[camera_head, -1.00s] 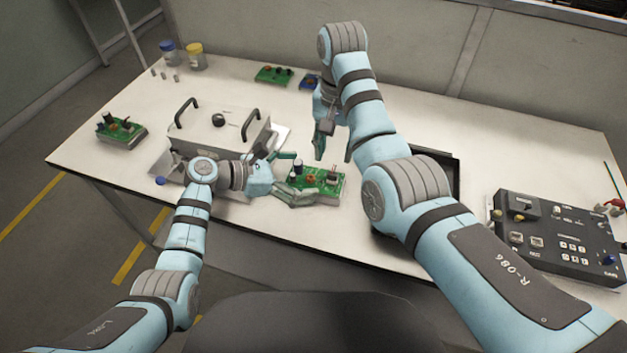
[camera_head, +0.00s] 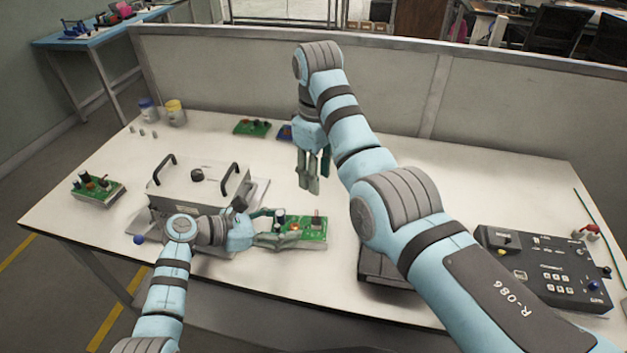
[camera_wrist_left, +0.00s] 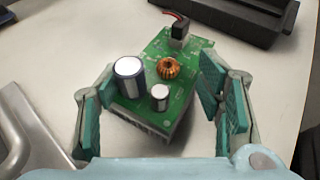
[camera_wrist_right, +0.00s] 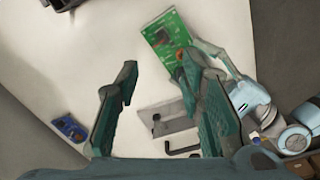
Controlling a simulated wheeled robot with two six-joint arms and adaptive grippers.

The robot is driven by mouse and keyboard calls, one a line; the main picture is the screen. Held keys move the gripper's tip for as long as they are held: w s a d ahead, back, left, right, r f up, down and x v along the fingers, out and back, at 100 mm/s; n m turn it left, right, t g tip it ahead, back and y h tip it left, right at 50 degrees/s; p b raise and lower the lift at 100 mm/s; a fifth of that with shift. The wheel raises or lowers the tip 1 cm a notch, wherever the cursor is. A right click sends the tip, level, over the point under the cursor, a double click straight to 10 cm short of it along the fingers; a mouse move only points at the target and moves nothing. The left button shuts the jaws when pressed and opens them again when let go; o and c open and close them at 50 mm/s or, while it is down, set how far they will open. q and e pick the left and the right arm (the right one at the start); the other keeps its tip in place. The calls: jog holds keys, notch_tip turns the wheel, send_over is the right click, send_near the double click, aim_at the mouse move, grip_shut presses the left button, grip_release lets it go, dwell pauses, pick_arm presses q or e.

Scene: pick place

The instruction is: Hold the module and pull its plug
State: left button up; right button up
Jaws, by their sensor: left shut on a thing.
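The module (camera_head: 316,240) is a green circuit board with a dark capacitor, a copper coil and a small silver-topped capacitor, lying near the table's front middle. It also shows in the left wrist view (camera_wrist_left: 188,55). Its black plug (camera_wrist_left: 180,30) with a red wire stands at the board's far end. My left gripper (camera_head: 285,230) is shut on the board, one finger along each long side. My right gripper (camera_head: 314,182) is open and empty, pointing down above the table, behind the module in the head view. The right wrist view also shows the module (camera_wrist_right: 163,40), beyond the open fingers.
A metal case (camera_head: 198,188) with two black handles stands left of the module. A black tray (camera_head: 385,270) is partly hidden under my right arm. A control panel (camera_head: 545,268) is at right. Other boards (camera_head: 97,188) (camera_head: 252,127) and two jars (camera_head: 175,112) stand left and back.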

aim_at(317, 219)
pick_arm(q)
jog(key=shift+s+f, duration=0.1)
jog(key=shift+f, duration=0.35)
pick_arm(e)
jog(key=f+n, duration=0.2)
jog(key=f, duration=0.2)
jog(key=f+n, duration=0.2)
jog(key=f, duration=0.2)
jog(key=f+n, duration=0.2)
jog(key=f, duration=0.2)
jog(key=shift+s+f+n, duration=0.2)
jog(key=shift+f+n, duration=0.1)
pick_arm(q)
jog(key=shift+s, duration=0.1)
pick_arm(e)
jog(key=shift+c, duration=0.4)
jog(key=shift+a, duration=0.1)
grip_shut()
pick_arm(q)
jog(key=shift+a, duration=0.1)
pick_arm(e)
jog(key=shift+r, duration=1.15)
